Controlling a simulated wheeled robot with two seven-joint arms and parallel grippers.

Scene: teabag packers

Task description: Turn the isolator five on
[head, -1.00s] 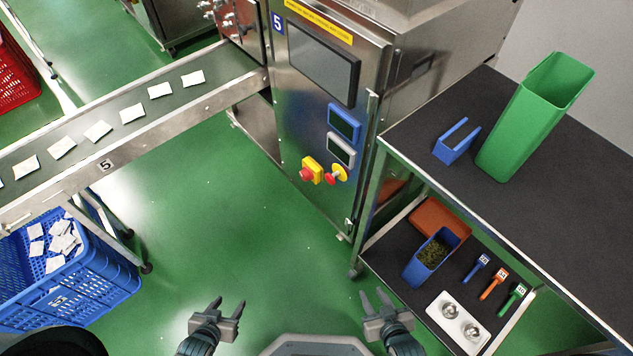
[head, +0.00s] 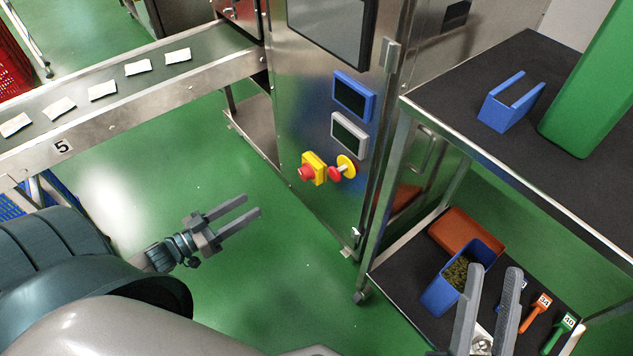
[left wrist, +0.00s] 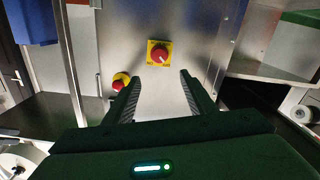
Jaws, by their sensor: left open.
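The isolator is a red knob on a square yellow plate (head: 319,163), low on the steel cabinet front. It shows clearly in the left wrist view as a yellow plate with a red knob (left wrist: 160,54), just beyond and between my fingers. I cannot read which way the knob points. Beside it is a red button on a round yellow base (head: 347,163), also in the left wrist view (left wrist: 119,82). My left gripper (head: 254,204) is open and empty, apart from the cabinet, left of and below the controls. My right gripper (head: 496,275) is open over the lower cart shelf.
A conveyor (head: 130,100) labelled 5 carries white teabags at the left. A cart (head: 400,180) stands at the right, with a blue holder (head: 510,100) and green bin (head: 595,85) on top. Its lower shelf holds a blue tub (head: 440,296). Green floor lies clear before the cabinet.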

